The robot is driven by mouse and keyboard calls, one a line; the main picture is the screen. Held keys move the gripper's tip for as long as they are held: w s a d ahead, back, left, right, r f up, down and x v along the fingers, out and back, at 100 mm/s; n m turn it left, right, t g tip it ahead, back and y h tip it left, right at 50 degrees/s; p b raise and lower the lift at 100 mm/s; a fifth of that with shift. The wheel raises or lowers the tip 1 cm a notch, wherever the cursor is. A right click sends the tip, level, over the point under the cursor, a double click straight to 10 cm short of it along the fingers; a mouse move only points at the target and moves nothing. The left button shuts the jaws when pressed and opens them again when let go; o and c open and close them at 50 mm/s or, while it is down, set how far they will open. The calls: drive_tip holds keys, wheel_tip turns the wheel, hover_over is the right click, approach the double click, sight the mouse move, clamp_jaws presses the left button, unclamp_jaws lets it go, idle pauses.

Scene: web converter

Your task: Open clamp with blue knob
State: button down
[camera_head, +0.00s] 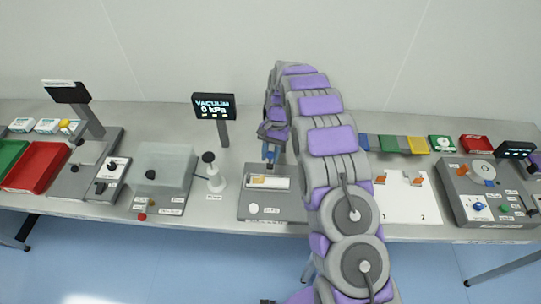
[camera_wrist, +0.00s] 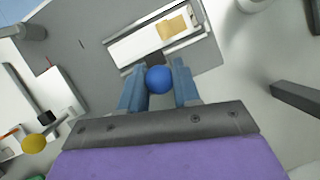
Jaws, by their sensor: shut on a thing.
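In the wrist view, the blue knob (camera_wrist: 158,79) is a round ball between the two blue fingers of my gripper (camera_wrist: 160,88). The gripper is shut on it. The clamp (camera_wrist: 157,59) shows only as a small dark part beyond the knob, beside a pale framed slot holding a tan piece (camera_wrist: 172,27). In the head view, my gripper (camera_head: 270,153) is above the back edge of the grey clamp base (camera_head: 270,207). The knob is hidden there by the fingers. I cannot tell the clamp's angle.
A vacuum display (camera_head: 213,106) stands behind and left of the base. A white post with a black ball (camera_head: 209,157) and a translucent chamber (camera_head: 163,170) are to the left. A white board (camera_head: 405,205) and a grey dial station (camera_head: 480,195) are to the right.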

drive_tip(key=shift+w+f, duration=0.1)
drive_tip(key=shift+w, duration=0.3)
